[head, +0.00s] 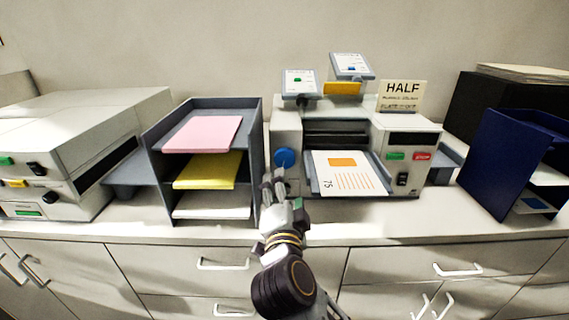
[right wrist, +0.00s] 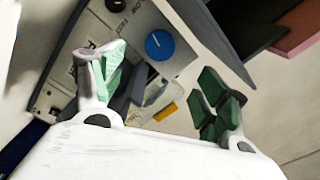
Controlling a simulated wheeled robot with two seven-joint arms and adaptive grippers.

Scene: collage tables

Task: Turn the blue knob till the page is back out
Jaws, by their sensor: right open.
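The blue knob (head: 284,158) is on the left front of the light grey machine (head: 287,125). It also shows in the right wrist view (right wrist: 160,45). The page (head: 345,182), white with an orange block, orange lines and "75", lies on the machine's front tray, in front of the dark slot. My right gripper (head: 274,183) is just below and in front of the knob in the head view. In the right wrist view, my open gripper (right wrist: 158,80) has its green-padded fingers apart with nothing held, and the knob appears beyond them. My left gripper is not in view.
A grey shelf tray (head: 157,165) with pink, yellow and white sheets stands close left of the machine. The machine's right side has green and red buttons and a black switch (head: 403,179). A HALF sign (head: 402,95) stands on top. A dark blue rack (head: 497,165) is at right.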

